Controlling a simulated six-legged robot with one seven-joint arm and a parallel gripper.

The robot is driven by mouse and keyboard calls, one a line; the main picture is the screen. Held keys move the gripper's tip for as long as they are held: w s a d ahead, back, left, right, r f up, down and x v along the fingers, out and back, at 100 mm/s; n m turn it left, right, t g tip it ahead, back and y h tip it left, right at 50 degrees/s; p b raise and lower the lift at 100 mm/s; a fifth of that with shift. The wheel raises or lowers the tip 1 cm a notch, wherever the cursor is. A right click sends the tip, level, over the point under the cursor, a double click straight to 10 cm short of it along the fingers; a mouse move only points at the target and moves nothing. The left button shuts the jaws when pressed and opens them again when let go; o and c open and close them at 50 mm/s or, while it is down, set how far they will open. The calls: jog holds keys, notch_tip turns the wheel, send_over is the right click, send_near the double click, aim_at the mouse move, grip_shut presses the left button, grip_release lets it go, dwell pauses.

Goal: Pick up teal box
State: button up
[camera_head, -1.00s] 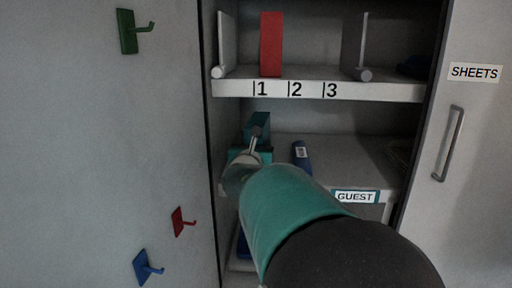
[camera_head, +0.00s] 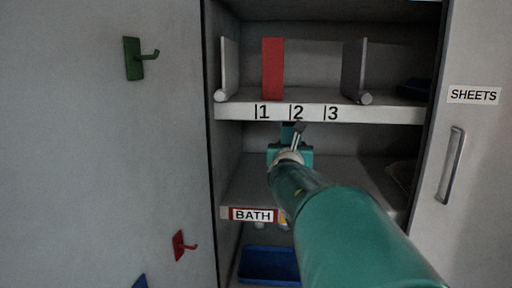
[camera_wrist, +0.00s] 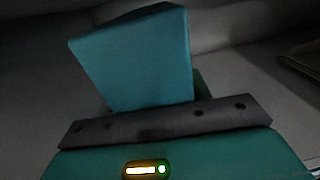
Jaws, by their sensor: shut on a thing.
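The teal box (camera_wrist: 135,62) stands up large and slightly tilted in the wrist view, its lower edge behind the dark bar of my gripper (camera_wrist: 165,118). In the head view, a small part of the teal box (camera_head: 287,133) shows just beyond my gripper (camera_head: 291,149), under the numbered shelf. My gripper is shut on the teal box. My arm hides much of the compartment around it. Whether the box touches the shelf below cannot be told.
Above is a shelf edge (camera_head: 315,113) marked 1, 2, 3, with a red block (camera_head: 273,69) and grey dividers. Below are a BATH label (camera_head: 253,215) and a blue bin (camera_head: 268,264). Hooks line the left panel; a SHEETS door (camera_head: 474,130) stands at right.

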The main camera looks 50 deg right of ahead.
jog(key=s+d, duration=0.6)
jog(key=s, duration=0.2)
jog(key=shift+s+d, duration=0.15)
jog(key=shift+d, duration=0.2)
